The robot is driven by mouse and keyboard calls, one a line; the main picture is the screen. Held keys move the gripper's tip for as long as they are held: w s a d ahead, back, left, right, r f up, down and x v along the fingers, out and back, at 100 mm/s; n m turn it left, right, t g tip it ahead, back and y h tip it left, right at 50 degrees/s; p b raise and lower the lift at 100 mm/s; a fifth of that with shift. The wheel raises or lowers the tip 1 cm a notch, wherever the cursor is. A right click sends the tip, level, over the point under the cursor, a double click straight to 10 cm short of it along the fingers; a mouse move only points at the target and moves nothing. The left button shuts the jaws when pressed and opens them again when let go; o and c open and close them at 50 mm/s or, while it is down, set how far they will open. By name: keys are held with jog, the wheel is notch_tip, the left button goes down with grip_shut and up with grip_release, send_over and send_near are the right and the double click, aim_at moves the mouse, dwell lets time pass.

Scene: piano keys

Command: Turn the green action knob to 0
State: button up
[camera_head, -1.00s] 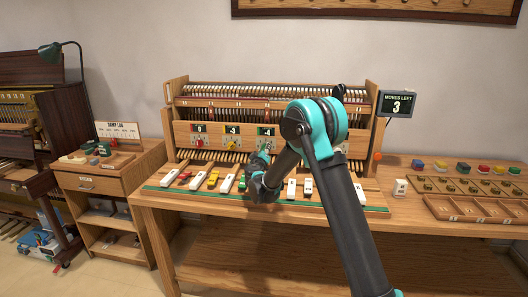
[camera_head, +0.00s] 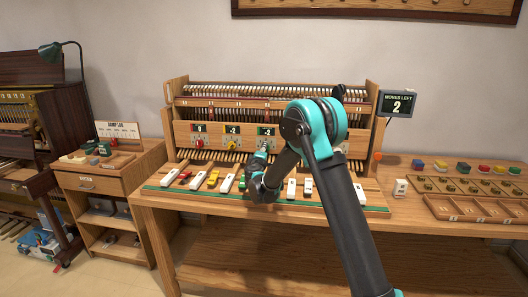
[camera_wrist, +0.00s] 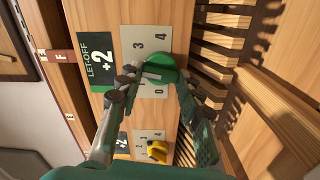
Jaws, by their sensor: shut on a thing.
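The green knob (camera_wrist: 166,66) sits on a pale dial plate (camera_wrist: 142,42) marked 3 and 4 at one end and 0 and 1 at the other. My gripper (camera_wrist: 158,82) is shut on the green knob, one finger on each side. The fingers hide part of the knob and dial. Beside the dial, a green display (camera_wrist: 101,62) reads LET-OFF +2. In the head view, my gripper (camera_head: 262,155) is at the third dial of the wooden panel and mostly covers the knob.
A yellow knob (camera_wrist: 158,150) with its own dial is beside the green one; a red knob (camera_head: 199,143) is farther left. White and coloured keys (camera_head: 197,181) lie below the panel. A screen (camera_head: 397,103) reads MOVES LEFT 2.

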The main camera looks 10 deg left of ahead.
jog(key=n, duration=0.4)
jog(key=shift+f+n, duration=0.1)
jog(key=shift+n, duration=0.3)
jog(key=n, duration=0.5)
jog(key=shift+f, duration=0.1)
jog(key=n, duration=0.5)
jog(key=shift+n, duration=0.4)
jog(key=n, duration=0.4)
jog(key=shift+s+d, duration=0.1)
jog(key=shift+d, duration=0.05)
jog(key=shift+n, duration=0.3)
jog(key=o, duration=1.2)
jog(key=shift+c, duration=0.2)
